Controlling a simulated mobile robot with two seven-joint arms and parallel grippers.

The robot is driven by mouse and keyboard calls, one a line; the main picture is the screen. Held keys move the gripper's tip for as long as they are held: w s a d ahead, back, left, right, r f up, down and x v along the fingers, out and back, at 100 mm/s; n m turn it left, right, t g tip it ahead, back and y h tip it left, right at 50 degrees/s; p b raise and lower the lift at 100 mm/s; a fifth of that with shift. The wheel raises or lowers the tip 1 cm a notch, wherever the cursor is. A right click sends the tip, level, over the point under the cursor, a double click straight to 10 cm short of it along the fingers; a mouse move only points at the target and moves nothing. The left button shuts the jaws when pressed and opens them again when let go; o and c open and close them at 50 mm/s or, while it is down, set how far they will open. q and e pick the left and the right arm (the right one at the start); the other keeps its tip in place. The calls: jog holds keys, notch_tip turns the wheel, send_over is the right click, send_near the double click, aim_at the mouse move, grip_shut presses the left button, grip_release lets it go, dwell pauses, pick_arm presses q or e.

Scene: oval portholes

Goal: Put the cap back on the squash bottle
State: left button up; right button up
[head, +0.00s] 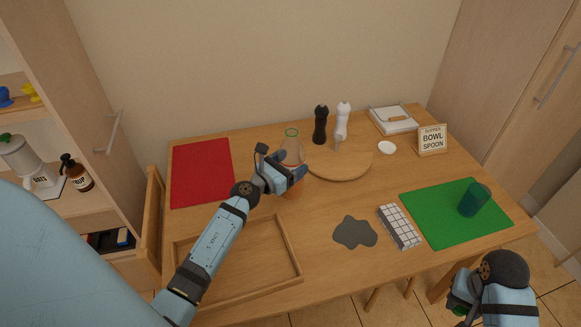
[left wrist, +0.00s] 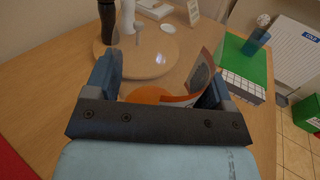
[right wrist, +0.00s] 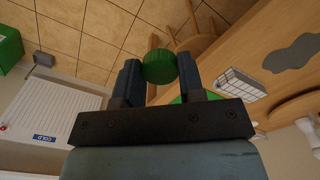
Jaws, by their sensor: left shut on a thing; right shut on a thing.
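The squash bottle (head: 292,150) is clear, with a green ring at its uncapped top and orange liquid low down. It stands about upright near the left middle of the table. My left gripper (head: 291,177) is shut on it; in the left wrist view the bottle (left wrist: 150,95) shows orange between the fingers. I cannot tell whether its base touches the table. The green ridged cap (right wrist: 160,66) is between the fingertips of my right gripper (right wrist: 160,75), which is shut on it. In the head view the right gripper (head: 462,293) is off the table's front right edge, far from the bottle.
A round wooden board (head: 340,167) lies right of the bottle, with black (head: 320,125) and white (head: 342,122) mills behind. A wooden tray (head: 290,245) lies in front. A teal glass (head: 474,200) stands on the green mat (head: 430,220), beside a checked box (head: 399,227).

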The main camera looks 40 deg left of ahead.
pick_arm(q)
jog(key=shift+r, duration=0.9)
pick_arm(e)
jog(key=shift+r, duration=0.4)
pick_arm(q)
jog(key=o, duration=0.3)
jog(key=c, duration=0.5)
jog(key=shift+o, duration=0.2)
